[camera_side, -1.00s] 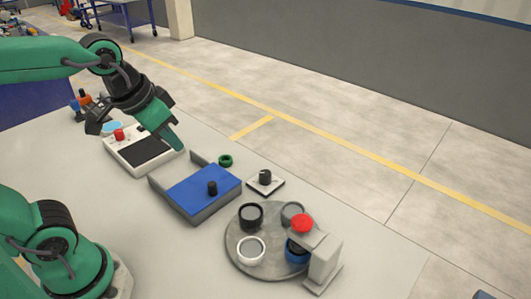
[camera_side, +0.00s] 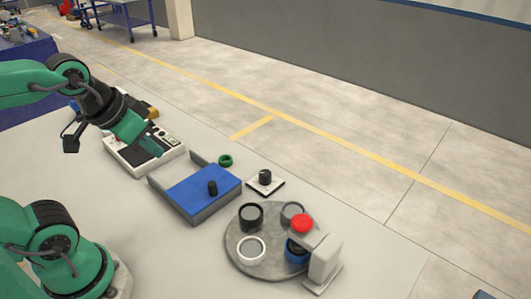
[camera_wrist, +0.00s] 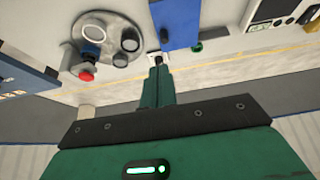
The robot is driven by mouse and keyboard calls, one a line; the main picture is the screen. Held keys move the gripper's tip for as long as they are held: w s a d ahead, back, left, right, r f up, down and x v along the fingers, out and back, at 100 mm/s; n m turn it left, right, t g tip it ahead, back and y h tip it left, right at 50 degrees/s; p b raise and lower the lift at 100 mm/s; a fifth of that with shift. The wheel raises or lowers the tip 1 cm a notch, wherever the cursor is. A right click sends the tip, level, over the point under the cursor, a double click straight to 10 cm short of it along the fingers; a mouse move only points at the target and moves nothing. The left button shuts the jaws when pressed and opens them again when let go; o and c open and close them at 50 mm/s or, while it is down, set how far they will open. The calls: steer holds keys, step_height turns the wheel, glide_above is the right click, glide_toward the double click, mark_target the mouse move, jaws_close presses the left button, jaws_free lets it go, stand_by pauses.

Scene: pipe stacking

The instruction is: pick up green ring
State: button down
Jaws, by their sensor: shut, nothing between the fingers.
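The green ring (camera_side: 225,160) lies on the table just behind the blue tray, near its far corner. In the wrist view the green ring (camera_wrist: 197,47) shows small, to the right of the fingertips. My gripper (camera_side: 158,151) hangs above the white device with the black panel, to the left of the ring and apart from it. In the wrist view my gripper (camera_wrist: 159,68) has its fingers together with nothing between them.
A blue tray (camera_side: 185,208) with grey walls holds a black peg (camera_side: 212,188). A round grey plate (camera_side: 235,264) carries several rings beside a post with a red cap (camera_side: 302,223). A black knob (camera_side: 265,177) sits on a white base. The white device (camera_side: 122,161) is under my gripper.

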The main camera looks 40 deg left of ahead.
steer(key=c, duration=1.8)
jaws_free()
steer(key=shift+o, duration=0.2)
steer(key=shift+w, duration=0.1)
steer(key=w+a+f+g, duration=0.1)
steer(key=w+a+g, duration=0.15)
steer(key=w, duration=0.55)
steer(key=w+a+f+g, duration=0.1)
steer(key=w+a, duration=0.2)
steer(key=w, duration=0.5)
steer(key=w+a+f, duration=0.3)
steer(key=f, duration=0.1)
steer(key=w+a+f+g, duration=0.1)
steer(key=w+a+f, duration=0.1)
steer(key=w+f, duration=0.2)
steer(key=w+a+f+g, duration=0.1)
steer(key=w+a+f, duration=0.2)
steer(key=f, duration=0.3)
steer(key=shift+w+a+f, duration=0.25)
steer(key=shift+w+a, duration=0.1)
steer(key=shift+w, duration=0.05)
steer(key=shift+f, duration=0.1)
